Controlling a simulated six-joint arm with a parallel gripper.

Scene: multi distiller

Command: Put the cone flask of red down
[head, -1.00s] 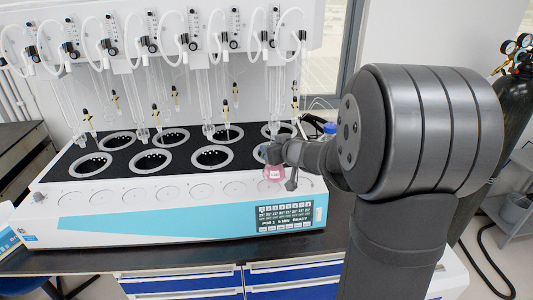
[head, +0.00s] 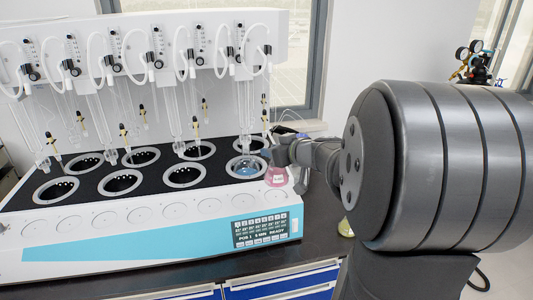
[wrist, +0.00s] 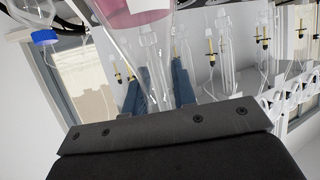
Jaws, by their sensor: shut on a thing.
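The cone flask of red (head: 276,177) holds pinkish-red liquid and carries a white label. It hangs at the right end of the distiller (head: 130,258), beside the front right well. My gripper (head: 284,157) is shut on its neck. In the wrist view the flask (wrist: 142,12) shows at the top, with its clear neck running between the two blue-grey fingers (wrist: 156,90). Its base is cut off there. In the head view I cannot tell whether the base touches anything.
A flask with blue liquid (head: 247,170) sits in the front right well under a glass tube. Yellow liquid (head: 346,228) shows beside my arm, partly hidden. A blue-capped bottle (wrist: 42,36) shows in the wrist view.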

